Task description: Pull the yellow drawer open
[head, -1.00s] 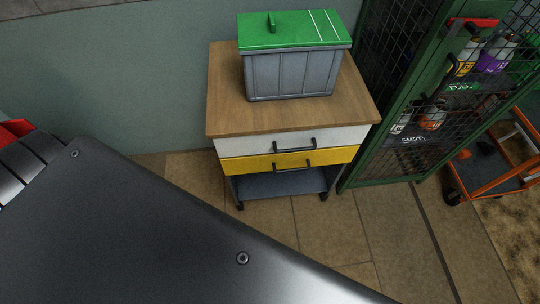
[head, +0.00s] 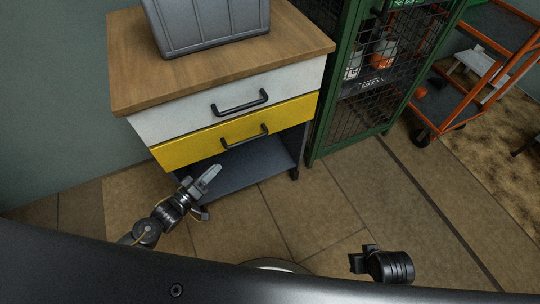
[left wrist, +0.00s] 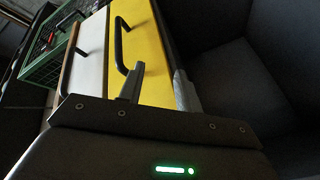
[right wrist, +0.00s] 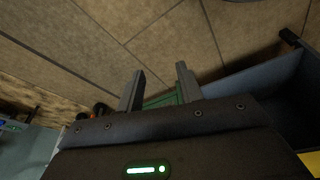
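The yellow drawer (head: 190,150) is the lower drawer of a wood-topped cabinet, and its front looks flush with the white drawer above. Its black bar handle (head: 245,137) faces me. My left gripper (head: 208,182) is in front of and below the yellow front, apart from the handle. In the left wrist view the yellow drawer (left wrist: 148,45) and its handle (left wrist: 120,45) lie beyond the open, empty fingers (left wrist: 158,88). My right gripper (head: 362,258) is over the floor, right of the cabinet. The right wrist view shows its fingers (right wrist: 160,88) open and empty.
The white drawer (head: 165,118) has its own black handle. A grey bin (head: 205,25) stands on the wooden top (head: 125,60). A green mesh cage (head: 345,115) stands close on the right, with an orange cart (head: 490,95) beyond. The floor in front is clear.

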